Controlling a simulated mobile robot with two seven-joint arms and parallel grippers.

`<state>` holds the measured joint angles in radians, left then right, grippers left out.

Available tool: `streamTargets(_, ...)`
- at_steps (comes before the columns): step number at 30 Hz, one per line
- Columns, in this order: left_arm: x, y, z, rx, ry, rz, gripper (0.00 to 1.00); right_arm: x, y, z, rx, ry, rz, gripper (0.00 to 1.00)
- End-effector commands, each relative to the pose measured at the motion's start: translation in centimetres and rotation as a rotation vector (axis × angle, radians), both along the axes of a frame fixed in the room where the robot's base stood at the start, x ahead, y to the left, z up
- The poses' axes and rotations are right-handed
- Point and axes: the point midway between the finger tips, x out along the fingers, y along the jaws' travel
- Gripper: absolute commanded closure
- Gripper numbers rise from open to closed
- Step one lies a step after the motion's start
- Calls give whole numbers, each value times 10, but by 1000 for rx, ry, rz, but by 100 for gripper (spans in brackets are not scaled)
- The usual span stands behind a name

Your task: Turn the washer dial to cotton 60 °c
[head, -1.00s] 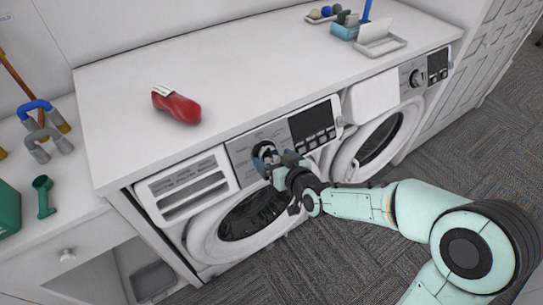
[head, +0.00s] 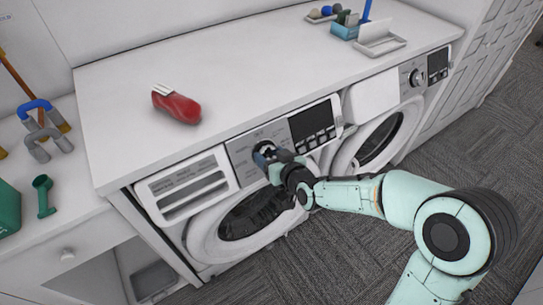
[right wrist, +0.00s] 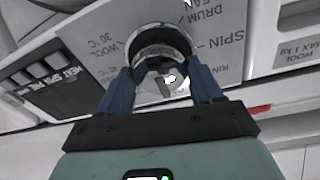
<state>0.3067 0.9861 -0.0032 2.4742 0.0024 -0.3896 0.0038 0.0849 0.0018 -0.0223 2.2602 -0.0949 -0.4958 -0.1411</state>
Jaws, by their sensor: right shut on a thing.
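The washer dial (right wrist: 160,42) is a round silver-grey knob on the grey control panel of the left washer (head: 238,215). In the head view the dial (head: 263,151) is partly covered by my right gripper (head: 270,158). In the right wrist view the blue fingers of the right gripper (right wrist: 163,72) stand on either side of the dial, shut on it. The mark the dial points to cannot be read. My left gripper is not in view.
A dark display (head: 312,121) and buttons lie right of the dial, and a detergent drawer (head: 188,186) left of it. A red object (head: 177,105) lies on the white counter (head: 240,70). A second washer (head: 385,130) stands to the right.

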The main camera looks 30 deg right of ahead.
Motion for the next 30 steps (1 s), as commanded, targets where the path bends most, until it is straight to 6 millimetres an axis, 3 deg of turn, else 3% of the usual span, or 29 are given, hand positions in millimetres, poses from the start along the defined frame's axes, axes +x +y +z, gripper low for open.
streamTargets(30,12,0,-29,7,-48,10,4,0,0,-1,605,50,-308,66)
